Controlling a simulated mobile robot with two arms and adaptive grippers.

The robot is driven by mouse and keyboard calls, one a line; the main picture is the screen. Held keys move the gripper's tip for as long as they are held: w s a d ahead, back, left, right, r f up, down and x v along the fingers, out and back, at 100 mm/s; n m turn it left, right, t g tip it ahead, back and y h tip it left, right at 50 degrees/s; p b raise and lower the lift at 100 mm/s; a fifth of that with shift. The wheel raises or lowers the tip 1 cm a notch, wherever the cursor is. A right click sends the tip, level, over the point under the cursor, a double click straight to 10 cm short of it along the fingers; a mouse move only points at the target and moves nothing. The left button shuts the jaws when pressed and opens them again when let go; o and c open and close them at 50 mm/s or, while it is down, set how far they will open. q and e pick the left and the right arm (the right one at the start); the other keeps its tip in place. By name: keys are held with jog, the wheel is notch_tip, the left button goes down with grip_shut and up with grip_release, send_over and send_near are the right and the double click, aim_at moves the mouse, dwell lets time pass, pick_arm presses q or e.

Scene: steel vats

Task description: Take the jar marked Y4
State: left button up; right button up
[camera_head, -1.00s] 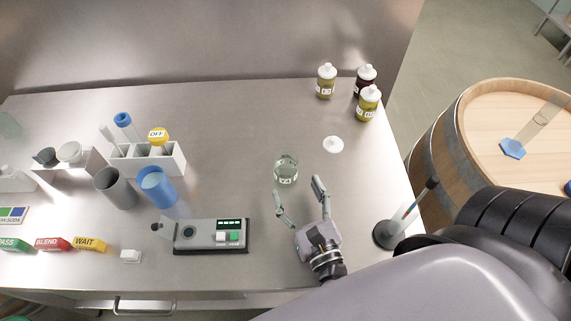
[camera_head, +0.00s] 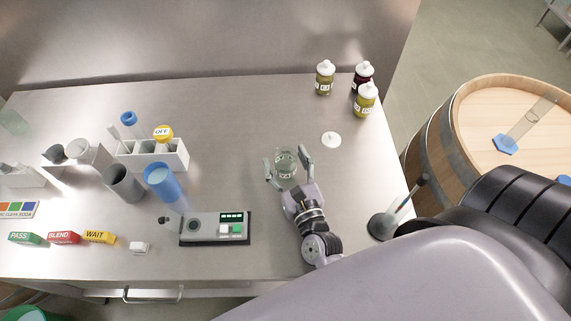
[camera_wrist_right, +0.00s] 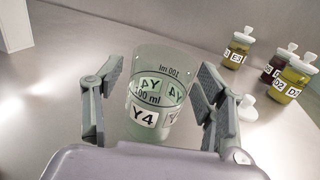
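The jar marked Y4 (camera_head: 286,161) is a clear, open glass vessel standing upright on the steel table. In the right wrist view the jar (camera_wrist_right: 158,88) shows its Y4 labels and 100 ml print, and it looks empty. My right gripper (camera_head: 287,162) is open, with one finger on each side of the jar. In the right wrist view the fingers (camera_wrist_right: 155,95) show gaps to the glass on both sides, so they do not grip it. My left gripper is not in view.
A white lid (camera_head: 331,139) lies right of the jar. Several labelled bottles (camera_head: 325,78) stand at the back right. A device with buttons (camera_head: 216,228) and a blue cup (camera_head: 161,182) are to the left. A stand with a rod (camera_head: 382,225) is at the right edge.

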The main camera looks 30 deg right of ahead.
jog(key=c, duration=1.2)
jog(key=shift+r, duration=0.15)
